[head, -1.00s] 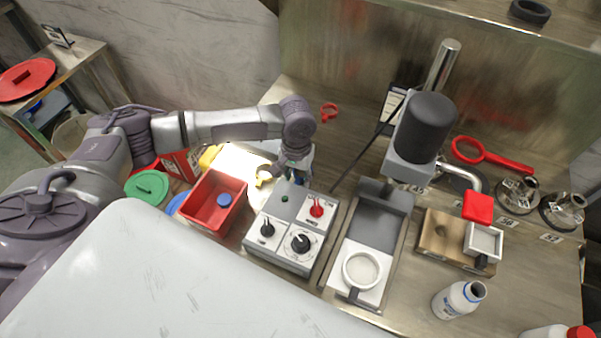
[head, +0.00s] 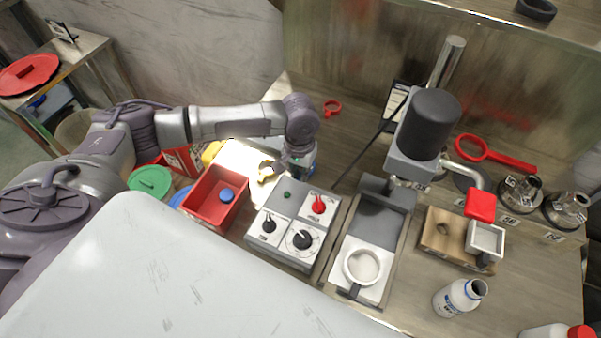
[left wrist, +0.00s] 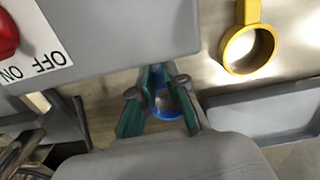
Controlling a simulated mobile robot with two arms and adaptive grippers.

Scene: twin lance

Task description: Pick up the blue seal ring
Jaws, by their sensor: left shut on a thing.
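The blue seal ring (left wrist: 166,108) shows in the left wrist view, held between the green fingertips of my left gripper (left wrist: 158,98). Its upper part is partly covered by the fingers. In the head view my left gripper (head: 297,165) is behind the control box, and its fingertips and the ring are mostly hidden there. My right gripper is not in view.
The grey control box (head: 293,226) with knobs stands close to my left gripper. A yellow ring with a tab (head: 267,172) lies beside it. A red bin (head: 204,214) holding a blue round piece (head: 227,195) is to the left. A press (head: 425,130) stands to the right.

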